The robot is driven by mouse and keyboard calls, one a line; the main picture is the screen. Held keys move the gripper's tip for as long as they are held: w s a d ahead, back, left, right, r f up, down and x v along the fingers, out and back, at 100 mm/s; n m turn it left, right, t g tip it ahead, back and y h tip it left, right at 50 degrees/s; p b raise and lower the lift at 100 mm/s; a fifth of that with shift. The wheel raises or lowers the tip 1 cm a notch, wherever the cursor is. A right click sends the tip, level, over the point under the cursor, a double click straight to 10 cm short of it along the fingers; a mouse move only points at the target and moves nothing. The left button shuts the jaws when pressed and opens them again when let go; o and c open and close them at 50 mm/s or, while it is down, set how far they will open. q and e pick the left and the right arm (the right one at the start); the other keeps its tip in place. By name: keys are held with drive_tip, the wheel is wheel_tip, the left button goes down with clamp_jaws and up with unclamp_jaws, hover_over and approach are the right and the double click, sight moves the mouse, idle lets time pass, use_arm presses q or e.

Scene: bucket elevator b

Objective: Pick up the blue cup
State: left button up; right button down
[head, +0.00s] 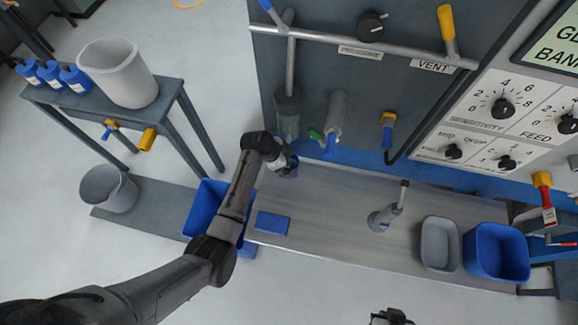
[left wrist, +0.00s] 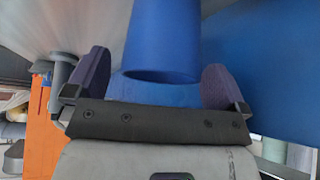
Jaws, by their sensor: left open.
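In the left wrist view a blue cup-like cylinder (left wrist: 163,40) stands between the two purple fingers of my left gripper (left wrist: 155,83). The fingers are open, with gaps at both sides. A wider blue rim or base shows below it, and I cannot tell whether this is the same piece. In the head view my left gripper (head: 287,166) is low over the left back of the grey bench, and it mostly hides what is between its fingers. A dark part at the bottom edge, apparently my right gripper (head: 392,316), is too cut off to read.
The grey bench (head: 335,215) holds a blue pad (head: 272,223), a metal fitting (head: 384,218), a grey bin (head: 439,245) and a blue bin (head: 497,253). The control panel (head: 500,110) and pipes stand behind. Another blue bin (head: 204,205) is under my left arm.

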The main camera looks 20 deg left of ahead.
use_arm(q)
drive_tip(key=shift+d+f, duration=0.1)
drive_tip(key=shift+f, duration=0.15)
drive_tip(key=c, duration=1)
drive_tip(key=shift+r, duration=0.15)
